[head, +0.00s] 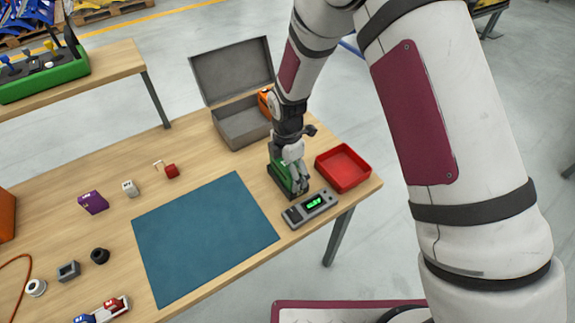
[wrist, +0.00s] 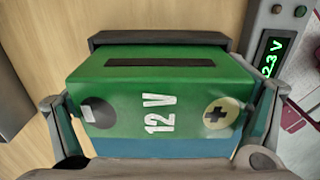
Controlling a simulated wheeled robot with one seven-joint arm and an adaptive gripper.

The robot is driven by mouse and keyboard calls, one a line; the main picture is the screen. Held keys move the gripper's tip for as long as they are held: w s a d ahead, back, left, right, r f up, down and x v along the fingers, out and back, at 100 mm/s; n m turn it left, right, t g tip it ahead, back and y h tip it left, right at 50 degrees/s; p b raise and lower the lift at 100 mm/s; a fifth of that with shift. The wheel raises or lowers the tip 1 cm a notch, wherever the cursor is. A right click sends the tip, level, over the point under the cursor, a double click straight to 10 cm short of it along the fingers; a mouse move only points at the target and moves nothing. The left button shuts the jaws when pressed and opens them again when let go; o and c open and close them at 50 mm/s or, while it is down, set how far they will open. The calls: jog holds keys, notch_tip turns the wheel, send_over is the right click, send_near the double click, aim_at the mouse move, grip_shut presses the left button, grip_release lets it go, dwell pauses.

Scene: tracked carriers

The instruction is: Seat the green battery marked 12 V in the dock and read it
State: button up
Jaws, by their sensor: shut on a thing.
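The green battery (wrist: 150,75) shows "12 V", a plus mark, a minus mark and a dark slot in the wrist view. In the head view the green battery (head: 279,174) stands near the table's right end, partly hidden by my gripper (head: 293,172). My gripper is shut on it, with one finger on each side. The dark dock (wrist: 160,38) shows as an edge behind the battery; how deep the battery sits is hidden. The grey reader (head: 296,213) lies beside it with a lit green display; the wrist view shows "2.3 V", its start possibly hidden.
A red tray (head: 343,168) stands close right of the battery. An open grey case (head: 240,125) with an orange item (head: 265,100) stands behind. A blue mat (head: 200,240) lies bare to the left. Several small objects, including a purple one (head: 93,202), lie farther left.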

jog(key=shift+f, duration=0.1)
jog(key=o, duration=1.7)
notch_tip(320, 180, up, 12)
jog(key=shift+r+b, duration=0.15)
jog(key=shift+b, duration=0.55)
